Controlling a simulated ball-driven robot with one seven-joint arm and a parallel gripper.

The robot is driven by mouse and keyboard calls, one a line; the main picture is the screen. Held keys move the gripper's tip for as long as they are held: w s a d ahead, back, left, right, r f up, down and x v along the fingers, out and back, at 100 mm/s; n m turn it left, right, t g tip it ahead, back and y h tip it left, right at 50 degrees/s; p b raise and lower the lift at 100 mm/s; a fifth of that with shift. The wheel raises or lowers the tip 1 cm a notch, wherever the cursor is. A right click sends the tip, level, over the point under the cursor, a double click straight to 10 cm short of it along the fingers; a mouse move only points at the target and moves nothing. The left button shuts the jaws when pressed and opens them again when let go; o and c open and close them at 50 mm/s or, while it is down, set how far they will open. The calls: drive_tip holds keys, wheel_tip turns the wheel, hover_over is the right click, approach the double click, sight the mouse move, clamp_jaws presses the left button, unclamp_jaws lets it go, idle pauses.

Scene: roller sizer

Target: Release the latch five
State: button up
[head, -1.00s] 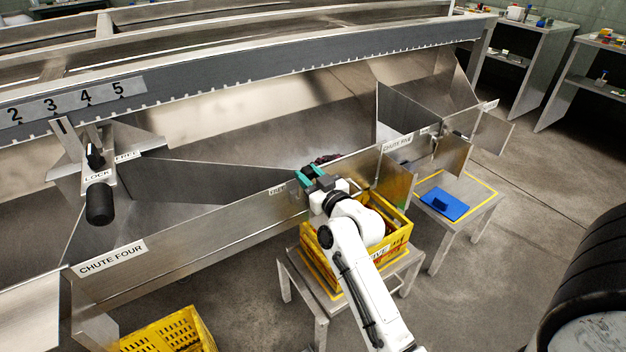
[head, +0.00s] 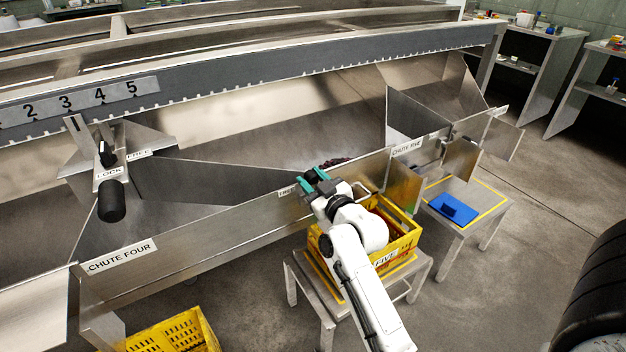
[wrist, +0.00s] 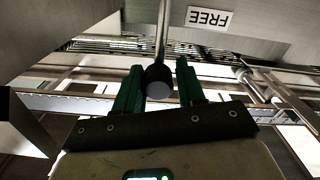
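In the wrist view a metal rod with a dark round knob (wrist: 160,80) on its end, apparently a latch lever, sits between the two green fingers of my gripper (wrist: 160,88). The fingers are apart, one on each side of the knob, with a thin gap showing; I cannot tell whether either touches it. A FREE label (wrist: 211,18) shows upside down on the metal plate beyond. In the head view my gripper (head: 315,178) is at the chute wall left of the CHUTE FIVE label (head: 407,147). My gripper and arm hide the lever there.
A yellow crate (head: 398,243) marked FIVE stands on a small table below my arm. A blue object (head: 452,208) lies on another table at right. Chute four's black-knobbed lever (head: 111,200) stands at left. Another yellow crate (head: 172,335) is at lower left.

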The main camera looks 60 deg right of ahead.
drive_tip(key=o, duration=0.3)
drive_tip(key=shift+o, duration=0.2)
drive_tip(key=p+v, duration=0.1)
drive_tip(key=v, duration=1)
drive_tip(key=shift+f, duration=0.1)
drive_tip(key=shift+w, duration=0.1)
